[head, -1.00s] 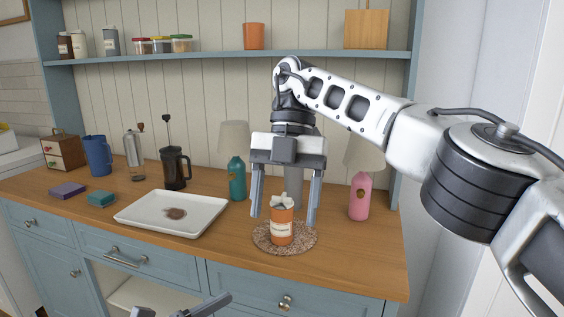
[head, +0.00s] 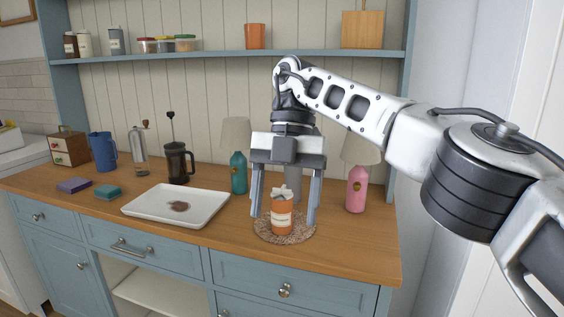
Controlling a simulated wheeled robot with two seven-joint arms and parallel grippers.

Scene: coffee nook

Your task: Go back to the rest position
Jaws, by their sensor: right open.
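My right gripper (head: 284,208) is open, pointing down over the counter at the centre right. Its fingers stand to the left and right of an orange canister (head: 282,219) with a pale label and a light-coloured top. The canister stands upright on a round speckled mat (head: 260,229). I see a gap on each side, so the fingers do not appear to grip it. My left gripper is not in view.
A white tray (head: 150,210) with a brown patch lies left of the mat. A teal lamp (head: 238,175) and a pink lamp (head: 356,190) stand near the gripper. Behind the tray is a French press (head: 178,163). A shelf (head: 230,56) runs above.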

